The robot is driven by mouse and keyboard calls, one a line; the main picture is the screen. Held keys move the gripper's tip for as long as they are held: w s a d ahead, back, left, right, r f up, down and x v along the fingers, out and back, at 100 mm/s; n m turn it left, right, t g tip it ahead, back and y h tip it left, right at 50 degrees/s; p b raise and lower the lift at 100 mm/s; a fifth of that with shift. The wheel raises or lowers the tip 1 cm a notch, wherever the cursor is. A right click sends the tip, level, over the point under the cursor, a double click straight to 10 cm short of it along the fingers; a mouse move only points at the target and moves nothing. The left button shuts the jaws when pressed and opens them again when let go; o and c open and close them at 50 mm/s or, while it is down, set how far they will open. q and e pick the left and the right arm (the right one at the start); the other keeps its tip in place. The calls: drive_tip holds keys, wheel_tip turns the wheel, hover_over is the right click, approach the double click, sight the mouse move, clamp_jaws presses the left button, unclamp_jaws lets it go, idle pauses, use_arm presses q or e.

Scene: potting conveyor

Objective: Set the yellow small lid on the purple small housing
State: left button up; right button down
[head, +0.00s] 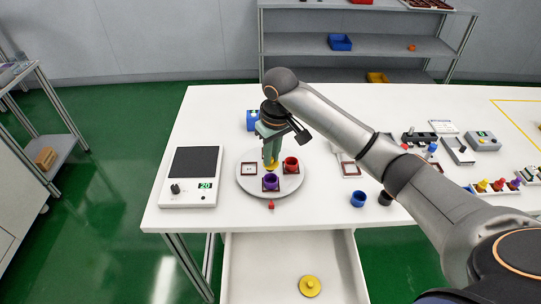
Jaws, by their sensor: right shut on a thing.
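The purple small housing (270,183) stands on a dark square pad at the front of the round grey turntable (281,196). My right gripper (271,161) points down over the turntable and is shut on the yellow small lid (271,168). In the picture the lid is just above and behind the purple housing; I cannot tell whether they touch. The gripper hides part of the turntable behind it. My left gripper is not in view.
A red housing (291,165) stands close on the right of the gripper. A scale (190,178) lies left of the turntable. A small red piece (271,204) lies in front. A larger yellow lid (310,286) lies in the open drawer (262,270). A blue cup (358,199) stands right.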

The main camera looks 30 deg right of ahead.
sight(272, 164)
drive_tip(key=shift+f, duration=2.5)
drive_tip(key=shift+f, duration=0.4)
drive_tip(key=c, duration=0.8)
unclamp_jaws()
drive_tip(key=shift+o, duration=0.2)
drive_tip(key=shift+r, duration=0.1)
drive_tip(key=r, duration=0.4)
drive_tip(key=s+r, duration=0.1)
drive_tip(key=r, duration=0.7)
drive_tip(key=shift+s+d+r, duration=0.1)
drive_tip(key=shift+s+r, duration=0.05)
drive_tip(key=shift+s, duration=0.1)
